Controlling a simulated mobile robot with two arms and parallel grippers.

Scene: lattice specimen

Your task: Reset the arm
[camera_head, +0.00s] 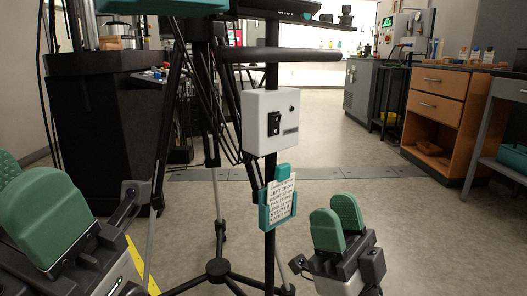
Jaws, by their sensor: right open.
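My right gripper (337,217) is at the lower middle right, its two green-padded fingers pointing up, open with nothing between them. My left gripper (24,172) is at the lower left edge, closer to the camera. Its two green fingers stand apart and look empty; the far finger is partly cut off by the picture edge. Both grippers are in front of the stand and touch nothing that I can see.
A black stand (217,268) with spread legs is between my grippers. Its pole carries a white switch box (269,122) and a teal card holder (264,217). A dark cabinet (100,125) is left; a wooden drawer unit (436,107) is right. Open floor (350,180) lies beyond.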

